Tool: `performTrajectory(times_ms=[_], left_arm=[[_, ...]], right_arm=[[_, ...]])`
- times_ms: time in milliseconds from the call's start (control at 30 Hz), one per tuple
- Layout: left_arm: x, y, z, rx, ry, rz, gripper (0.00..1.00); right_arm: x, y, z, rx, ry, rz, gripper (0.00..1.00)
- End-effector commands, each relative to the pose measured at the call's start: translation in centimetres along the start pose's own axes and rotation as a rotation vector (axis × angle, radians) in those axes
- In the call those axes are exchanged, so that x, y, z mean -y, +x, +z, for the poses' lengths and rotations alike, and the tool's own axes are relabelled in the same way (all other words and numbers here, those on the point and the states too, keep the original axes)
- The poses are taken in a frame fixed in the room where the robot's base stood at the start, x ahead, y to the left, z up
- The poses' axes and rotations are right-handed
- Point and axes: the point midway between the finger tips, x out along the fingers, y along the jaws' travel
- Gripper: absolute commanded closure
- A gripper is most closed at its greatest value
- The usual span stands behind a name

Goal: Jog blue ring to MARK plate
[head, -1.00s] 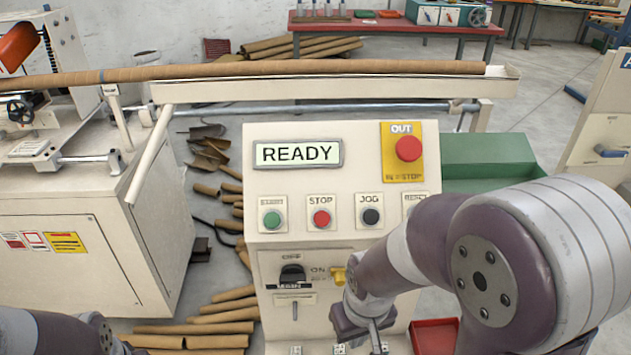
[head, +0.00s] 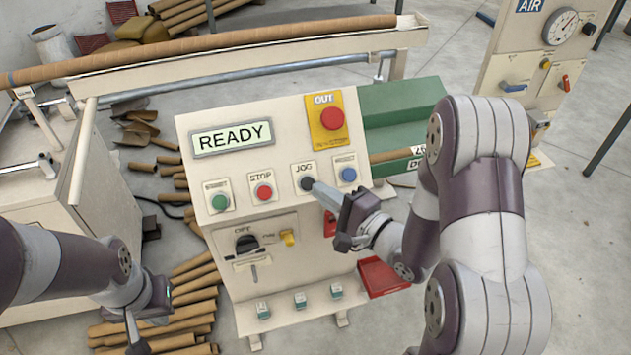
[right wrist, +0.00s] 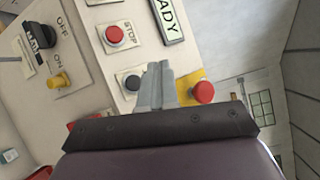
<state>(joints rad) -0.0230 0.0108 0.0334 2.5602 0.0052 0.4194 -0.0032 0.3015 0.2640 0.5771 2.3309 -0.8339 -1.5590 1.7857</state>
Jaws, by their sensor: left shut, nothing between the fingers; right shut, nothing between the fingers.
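The control panel (head: 280,150) shows READY on its display (head: 232,138). The black JOG button (head: 306,183) sits between the red STOP button (head: 263,192) and a blue button (head: 348,174). My right gripper (head: 315,186) is shut and empty, its fingertips at the JOG button; whether they touch it I cannot tell. In the right wrist view the fingertips (right wrist: 155,70) are beside the JOG button (right wrist: 132,82). My left gripper (head: 132,328) is shut and empty, low at the left. I cannot make out a blue ring or a MARK plate.
A long brown tube (head: 220,42) lies along the rail behind the panel. A red emergency button (head: 332,118) on a yellow plate is just above JOG. Green START button (head: 219,202) is left. A green machine (head: 405,105) stands right; brown tubes (head: 195,285) lie on the floor.

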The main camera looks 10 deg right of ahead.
Motion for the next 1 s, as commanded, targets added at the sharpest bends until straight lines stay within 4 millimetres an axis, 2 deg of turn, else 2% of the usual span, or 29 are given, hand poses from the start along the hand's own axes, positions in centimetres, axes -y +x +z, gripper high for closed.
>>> performTrajectory(times_ms=[300, 467, 833, 1000], left_arm=[[0.0, 0.0, 0.0, 0.000, 0.000, 0.000, 1.00], [0.0, 0.9, 0.1, 0.000, 0.000, 0.000, 1.00], [0.0, 4.8, 0.6, 0.000, 0.000, 0.000, 1.00], [0.0, 5.0, 0.6, 0.000, 0.000, 0.000, 1.00]], right_arm=[[-0.1, 0.0, 0.0, -0.002, 0.017, 0.003, 1.00], [-0.8, 0.6, -0.5, -0.002, 0.015, 0.003, 1.00], [-3.8, 4.2, -3.2, -0.002, 0.014, 0.004, 1.00], [-4.3, 5.5, -4.0, -0.003, 0.014, 0.003, 1.00]])
